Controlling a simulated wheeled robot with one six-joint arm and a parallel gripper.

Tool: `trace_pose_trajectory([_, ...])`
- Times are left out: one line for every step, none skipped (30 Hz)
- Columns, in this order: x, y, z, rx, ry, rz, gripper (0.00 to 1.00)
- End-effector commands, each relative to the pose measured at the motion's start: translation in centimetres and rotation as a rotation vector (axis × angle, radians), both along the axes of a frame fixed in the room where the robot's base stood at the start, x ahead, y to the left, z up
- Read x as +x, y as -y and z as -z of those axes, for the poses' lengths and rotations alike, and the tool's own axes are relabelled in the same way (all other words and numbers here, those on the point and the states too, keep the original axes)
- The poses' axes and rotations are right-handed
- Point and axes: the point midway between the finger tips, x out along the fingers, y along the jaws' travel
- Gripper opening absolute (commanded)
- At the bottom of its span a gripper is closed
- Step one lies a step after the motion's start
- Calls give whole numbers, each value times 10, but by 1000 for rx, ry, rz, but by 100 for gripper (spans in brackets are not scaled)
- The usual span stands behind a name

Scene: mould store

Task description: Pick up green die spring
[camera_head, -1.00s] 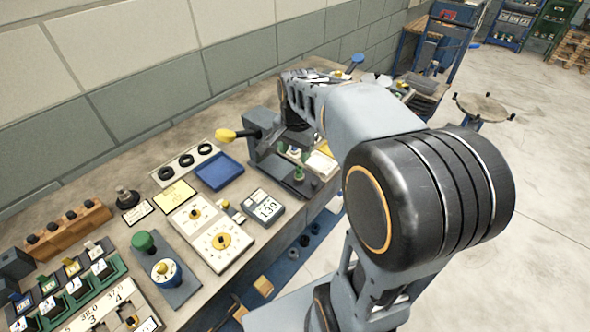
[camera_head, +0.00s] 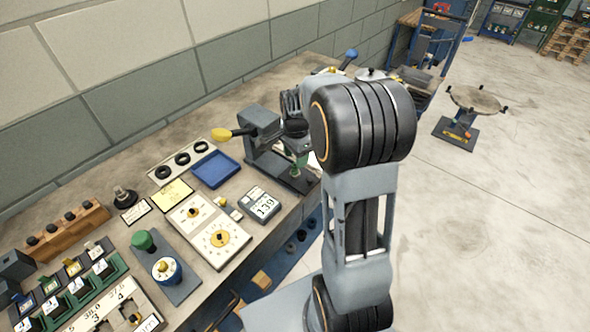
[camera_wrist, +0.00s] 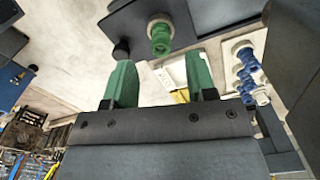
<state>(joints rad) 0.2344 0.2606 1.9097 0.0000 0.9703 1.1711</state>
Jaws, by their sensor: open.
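The green die spring (camera_wrist: 160,40) shows at the top of the wrist view, around a pale post on a dark grey plate (camera_wrist: 140,24). What looks like the same spring (camera_head: 301,160) shows small in the head view, by the grey lever press, partly behind my arm. My gripper (camera_wrist: 160,64) is open and empty. Its two green fingers point toward the spring, one on either side of it in the picture, with no contact visible. The fingers cannot be made out in the head view.
A blue spring (camera_wrist: 246,68) stands right of the green one. The grey press (camera_head: 262,125) with a yellow-knobbed lever is close to my wrist. A blue tray (camera_head: 217,169), gauges and a calculator-like display (camera_head: 260,204) lie on the bench to the left.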

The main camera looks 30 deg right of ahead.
Motion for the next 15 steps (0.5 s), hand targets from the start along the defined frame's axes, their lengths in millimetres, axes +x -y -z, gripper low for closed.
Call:
trace_pose_trajectory([0, -1, 5, 1, -4, -1, 51])
trace_pose_trajectory([0, -1, 8, 1, -5, -1, 51])
trace_pose_trajectory([0, -2, 14, 1, -5, -1, 51])
trace_pose_trajectory([0, -2, 18, 1, -6, -1, 51])
trace_pose_trajectory([0, -2, 23, 1, -5, -1, 51])
trace_pose_trajectory([0, -3, 28, 1, -6, -1, 51])
trace_pose_trajectory([0, -3, 32, 1, -4, -1, 51])
trace_pose_trajectory([1, -3, 36, 1, -4, 0, 51])
trace_pose_trajectory([1, -3, 40, 0, -3, 0, 51])
trace_pose_trajectory([1, -3, 42, 0, -3, 0, 51])
trace_pose_trajectory([1, -3, 44, 0, -3, 0, 51])
trace_pose_trajectory([1, -3, 47, 0, -3, 0, 51])
trace_pose_trajectory([1, -3, 48, 1, -2, -1, 51])
trace_pose_trajectory([1, -3, 48, 1, -1, -1, 51])
trace_pose_trajectory([1, -3, 49, 0, -1, -1, 51])
